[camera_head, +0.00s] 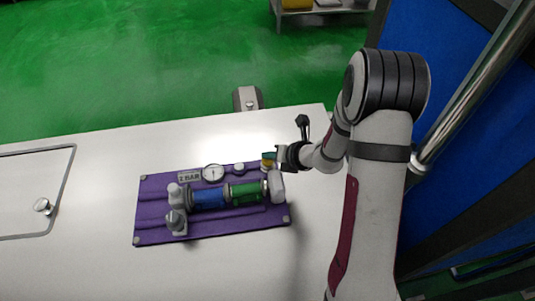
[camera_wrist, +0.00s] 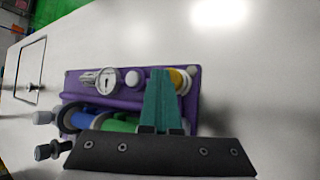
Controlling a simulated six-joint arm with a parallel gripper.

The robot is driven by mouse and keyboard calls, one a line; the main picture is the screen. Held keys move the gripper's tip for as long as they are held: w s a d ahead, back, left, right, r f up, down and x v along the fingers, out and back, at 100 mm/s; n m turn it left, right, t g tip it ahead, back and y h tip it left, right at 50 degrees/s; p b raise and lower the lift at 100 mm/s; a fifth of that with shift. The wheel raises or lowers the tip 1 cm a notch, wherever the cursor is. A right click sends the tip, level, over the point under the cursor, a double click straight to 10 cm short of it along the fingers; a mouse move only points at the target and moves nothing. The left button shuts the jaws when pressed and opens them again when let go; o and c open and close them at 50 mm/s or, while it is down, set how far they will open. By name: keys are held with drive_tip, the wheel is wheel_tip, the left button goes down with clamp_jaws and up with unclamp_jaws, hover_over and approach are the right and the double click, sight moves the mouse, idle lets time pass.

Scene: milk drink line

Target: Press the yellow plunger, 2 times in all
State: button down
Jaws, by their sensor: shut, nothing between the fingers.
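The yellow plunger (camera_wrist: 181,79) shows in the wrist view as a yellow piece with a pale ring, near the right end of the purple panel (camera_wrist: 204,88). My gripper's teal fingers (camera_wrist: 160,73) are shut with nothing between them. They cover the left part of the plunger in this view. In the head view my gripper (camera_head: 267,155) is at the plunger (camera_head: 268,166) at the panel's upper right, hiding part of it. I cannot tell whether the fingertips touch the plunger or how far down it is.
The purple panel (camera_head: 152,207) carries a gauge (camera_head: 213,173), a white knob (camera_head: 239,168), a blue cylinder (camera_head: 209,198) and a green cylinder (camera_head: 246,193). A grey knob (camera_head: 175,220) stands at its lower left. The white table (camera_head: 80,265) is clear around the panel, with a knobbed hatch (camera_head: 42,206) at left.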

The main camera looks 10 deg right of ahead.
sight(270, 162)
drive_tip(key=shift+r, duration=1.45)
wheel_tip(270, 162, up, 5)
idle(0.5)
